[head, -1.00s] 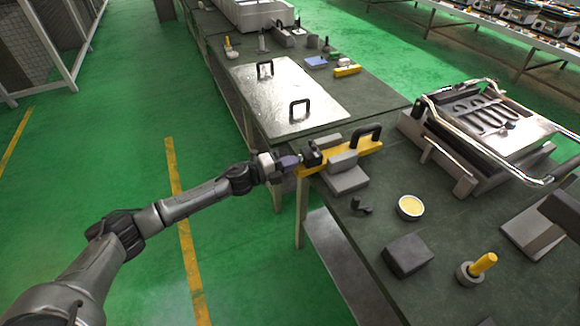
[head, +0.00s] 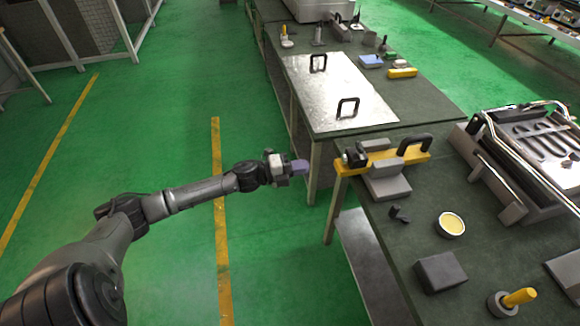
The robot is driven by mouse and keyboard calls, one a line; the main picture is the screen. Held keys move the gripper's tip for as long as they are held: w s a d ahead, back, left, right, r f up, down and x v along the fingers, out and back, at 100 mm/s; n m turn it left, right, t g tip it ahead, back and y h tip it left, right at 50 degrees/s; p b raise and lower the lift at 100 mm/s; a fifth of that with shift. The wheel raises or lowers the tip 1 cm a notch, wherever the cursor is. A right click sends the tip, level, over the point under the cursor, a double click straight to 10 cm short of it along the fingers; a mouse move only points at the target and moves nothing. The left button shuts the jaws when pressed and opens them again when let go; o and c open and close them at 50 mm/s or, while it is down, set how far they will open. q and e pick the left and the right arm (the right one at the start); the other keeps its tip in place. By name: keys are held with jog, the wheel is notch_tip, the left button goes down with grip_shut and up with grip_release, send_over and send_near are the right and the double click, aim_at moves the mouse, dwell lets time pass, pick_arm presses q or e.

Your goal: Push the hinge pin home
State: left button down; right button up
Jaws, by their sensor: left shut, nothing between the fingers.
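My left gripper (head: 299,167), with purplish fingertips, is shut and empty. It hangs over the green floor, left of the workbench edge and apart from everything. To its right, a yellow bar (head: 383,161) with a black handle and a black clamp at its left end rests on grey blocks (head: 387,184) at the bench's near-left edge. The appliance with chrome handles (head: 530,150) stands at the right, partly cut off by the picture edge. I cannot make out the hinge pin for certain. My right gripper is out of view.
The dark bench (head: 440,205) carries a small black part (head: 399,213), a round yellow-filled dish (head: 451,224), a dark block (head: 440,271) and a yellow-handled tool (head: 518,297). A metal plate with two handles (head: 335,90) lies farther back. The floor left of the bench is clear.

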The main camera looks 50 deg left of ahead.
pick_arm(q)
jog(key=shift+v, duration=1.7)
